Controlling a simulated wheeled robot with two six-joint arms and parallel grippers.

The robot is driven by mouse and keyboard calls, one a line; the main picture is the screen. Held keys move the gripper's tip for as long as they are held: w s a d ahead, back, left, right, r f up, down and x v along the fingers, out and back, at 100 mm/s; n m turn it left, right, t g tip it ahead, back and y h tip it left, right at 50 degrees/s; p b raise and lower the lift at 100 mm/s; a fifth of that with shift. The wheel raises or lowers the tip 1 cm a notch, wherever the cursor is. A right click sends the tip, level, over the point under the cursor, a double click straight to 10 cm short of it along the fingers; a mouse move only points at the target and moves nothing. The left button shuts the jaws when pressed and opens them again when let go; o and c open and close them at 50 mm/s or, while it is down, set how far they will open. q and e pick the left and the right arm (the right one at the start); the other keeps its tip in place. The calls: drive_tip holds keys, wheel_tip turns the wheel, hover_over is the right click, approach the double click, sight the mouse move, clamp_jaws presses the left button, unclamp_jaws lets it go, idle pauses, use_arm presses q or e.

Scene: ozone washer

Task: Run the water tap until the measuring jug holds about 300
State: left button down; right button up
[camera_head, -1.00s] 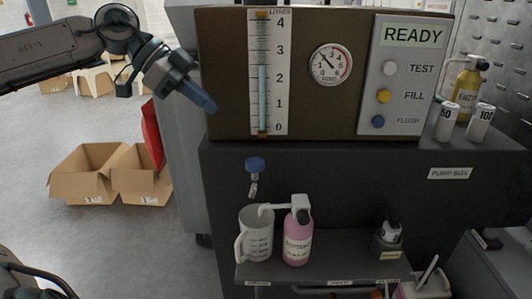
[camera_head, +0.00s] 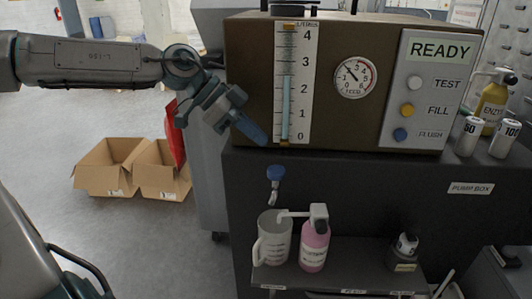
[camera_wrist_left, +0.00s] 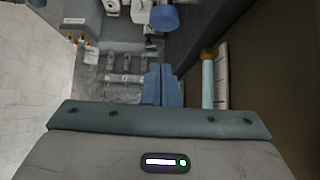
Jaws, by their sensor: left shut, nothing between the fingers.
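The water tap (camera_head: 275,173) has a blue knob and sticks out of the dark cabinet front. Its knob also shows in the left wrist view (camera_wrist_left: 165,18). The white measuring jug (camera_head: 273,240) stands upright on the shelf below the tap; its water level cannot be made out. My left gripper (camera_head: 262,138) is shut and empty, with its blue fingers just above and left of the tap knob, apart from it. The fingers also show in the left wrist view (camera_wrist_left: 161,85). My right gripper is not in view.
A pink pump bottle (camera_head: 314,246) stands right beside the jug, its spout reaching toward the jug's top. The brown panel (camera_head: 330,130) carries a level tube, gauge and buttons. Cardboard boxes (camera_head: 107,170) lie on the floor at left.

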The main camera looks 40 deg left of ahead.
sight(280, 171)
use_arm(q)
drive_tip(key=f, duration=0.2)
drive_tip(key=d+f, duration=0.1)
drive_tip(key=f, duration=0.1)
drive_tip(key=w+f, duration=0.1)
drive_tip(key=f, duration=0.1)
drive_tip(key=shift+w+d+p, duration=0.1)
drive_tip(key=shift+d+p, duration=0.2)
drive_tip(key=shift+p, duration=0.1)
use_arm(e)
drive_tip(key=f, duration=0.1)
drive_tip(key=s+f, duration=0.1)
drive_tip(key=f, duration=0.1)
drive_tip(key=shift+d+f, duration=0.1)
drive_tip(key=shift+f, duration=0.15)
use_arm(q)
drive_tip(key=shift+d, duration=0.1)
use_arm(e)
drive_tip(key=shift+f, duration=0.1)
